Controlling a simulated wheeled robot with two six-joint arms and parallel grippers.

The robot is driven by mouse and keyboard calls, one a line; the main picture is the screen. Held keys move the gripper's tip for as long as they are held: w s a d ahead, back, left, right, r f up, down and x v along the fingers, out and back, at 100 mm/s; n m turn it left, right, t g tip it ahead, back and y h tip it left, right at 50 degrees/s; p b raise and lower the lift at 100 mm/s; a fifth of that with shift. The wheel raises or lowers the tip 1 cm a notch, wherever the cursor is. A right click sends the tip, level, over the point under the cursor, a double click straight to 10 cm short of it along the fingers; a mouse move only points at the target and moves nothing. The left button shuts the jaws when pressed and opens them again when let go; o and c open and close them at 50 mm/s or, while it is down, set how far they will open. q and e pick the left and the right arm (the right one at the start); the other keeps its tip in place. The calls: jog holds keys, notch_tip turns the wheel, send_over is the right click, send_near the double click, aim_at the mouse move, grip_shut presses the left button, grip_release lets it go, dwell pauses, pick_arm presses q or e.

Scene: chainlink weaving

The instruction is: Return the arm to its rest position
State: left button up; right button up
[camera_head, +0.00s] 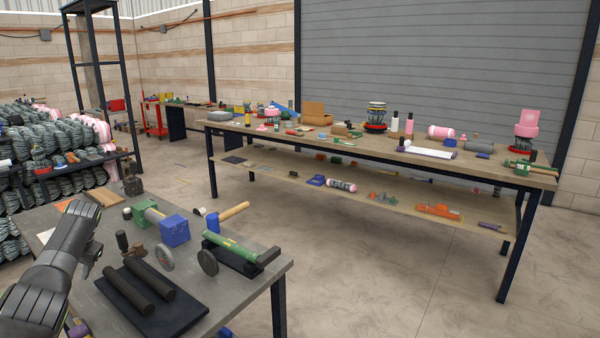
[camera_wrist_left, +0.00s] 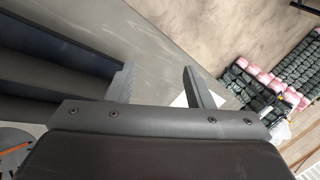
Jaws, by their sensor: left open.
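My left arm (camera_head: 52,275) comes in from the left edge of the head view and reaches over the near workbench (camera_head: 45,219). In the left wrist view my left gripper (camera_wrist_left: 160,84) has its two fingers spread apart with nothing between them. Beyond the fingers are a grey surface, a small white patch (camera_wrist_left: 180,100) and the floor (camera_wrist_left: 215,30). In the head view the arm hides part of the bench's left side, and the fingertips are hard to make out. My right gripper is in neither view.
Close right of the arm, a black tray (camera_head: 185,318) holds two dark rods (camera_head: 148,280). Behind them are a vise with green and blue blocks (camera_head: 174,231), a wooden-handled mallet (camera_head: 233,211) and a green cylinder (camera_head: 230,248). A long two-level bench (camera_head: 350,152) stands beyond open floor (camera_head: 400,270).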

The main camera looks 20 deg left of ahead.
pick_arm(q)
jog(key=s+a+f+m+y, duration=0.1)
jog(key=s+a+f, duration=0.3)
jog(key=s+f, duration=0.25)
jog(key=s+a+f+m+y, duration=0.1)
jog(key=s+a+f+y, duration=0.15)
jog(key=s+f, duration=0.4)
jog(key=s+a+f+y, duration=0.1)
jog(key=s+a+f, duration=0.4)
jog(key=s+f, duration=0.15)
jog(key=s+a+f+m+t, duration=0.1)
jog(key=s+f+m, duration=0.15)
jog(key=s, duration=0.85)
jog(key=s+a+f+m+t, duration=0.15)
jog(key=s+f, duration=0.25)
jog(key=s, duration=0.7)
jog(key=s+d+f+n+h, duration=0.1)
jog(key=s+d+f+h, duration=0.1)
jog(key=d+f, duration=0.9)
jog(key=s+d+f+h, duration=0.2)
jog(key=d+f, duration=0.7)
jog(key=d, duration=0.4)
jog(key=d+f+n+h, duration=0.1)
jog(key=d+f, duration=0.4)
jog(key=d, duration=1.2)
jog(key=s+d+f+n+g+h, duration=0.1)
jog(key=d+f+h, duration=0.3)
jog(key=d, duration=1.3)
notch_tip(320, 180, down, 2)
jog(key=shift+f, duration=0.15)
